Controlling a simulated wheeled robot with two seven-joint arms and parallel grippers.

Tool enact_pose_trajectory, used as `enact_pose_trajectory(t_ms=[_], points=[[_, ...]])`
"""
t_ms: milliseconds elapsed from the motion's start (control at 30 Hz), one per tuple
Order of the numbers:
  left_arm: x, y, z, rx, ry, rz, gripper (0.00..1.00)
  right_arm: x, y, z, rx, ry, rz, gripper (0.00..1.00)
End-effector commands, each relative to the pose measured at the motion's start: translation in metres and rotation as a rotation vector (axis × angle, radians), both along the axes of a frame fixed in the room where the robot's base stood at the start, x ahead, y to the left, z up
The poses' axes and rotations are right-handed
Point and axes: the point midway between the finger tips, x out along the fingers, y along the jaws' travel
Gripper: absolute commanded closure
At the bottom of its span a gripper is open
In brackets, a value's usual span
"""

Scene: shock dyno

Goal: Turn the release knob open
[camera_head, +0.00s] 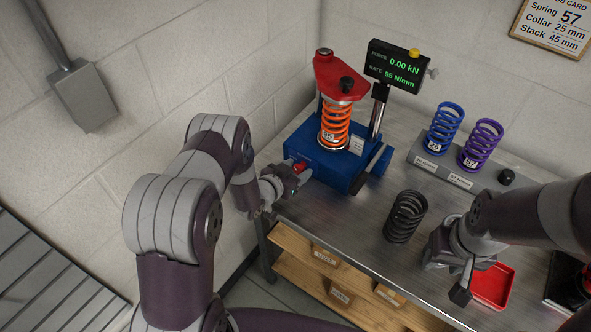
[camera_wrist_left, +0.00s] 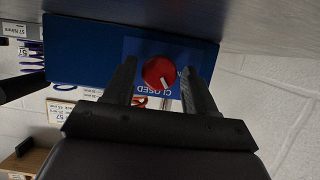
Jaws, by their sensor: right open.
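The red release knob (camera_head: 299,167) is on the lower left face of the blue dyno base (camera_head: 325,167). In the left wrist view the round red knob (camera_wrist_left: 157,72) has a white pointer mark directed toward the upside-down word CLOSED on the blue panel (camera_wrist_left: 85,50). My left gripper (camera_head: 297,177) is at the knob. In the wrist view its two fingers (camera_wrist_left: 159,75) stand on either side of the knob, open, with a visible gap at each side. My right gripper (camera_head: 462,288) is open above the bench near the red tray (camera_head: 493,284).
An orange spring (camera_head: 334,128) stands in the dyno under a red top plate (camera_head: 338,78). The display (camera_head: 393,66) reads 0.00 kN. A dark spring (camera_head: 405,217) stands on the bench. Blue (camera_head: 445,128) and purple (camera_head: 481,144) springs stand on a grey rack (camera_head: 428,160).

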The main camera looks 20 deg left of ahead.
Motion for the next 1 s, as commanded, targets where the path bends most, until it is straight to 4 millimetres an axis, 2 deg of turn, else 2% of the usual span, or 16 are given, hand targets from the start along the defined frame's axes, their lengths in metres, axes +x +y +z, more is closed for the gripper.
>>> enact_pose_trajectory(t_ms=[33,100,133,567,1000], points=[[0.000,0.000,0.000,0.000,0.000,0.000,0.62,0.000,0.000,0.000,0.000,0.000,0.000,0.57],[0.000,0.000,0.000,0.000,0.000,0.000,0.85,0.000,0.000,0.000,0.000,0.000,0.000,0.57],[0.000,0.000,0.000,0.000,0.000,0.000,0.90,0.000,0.000,0.000,0.000,0.000,0.000,0.57],[0.000,0.002,-0.001,-0.076,0.027,0.002,0.90,0.000,0.000,-0.003,0.000,0.000,0.000,0.57],[0.001,0.006,-0.003,-0.425,0.153,0.003,0.90,0.000,0.000,-0.017,0.000,0.000,0.000,0.57]])
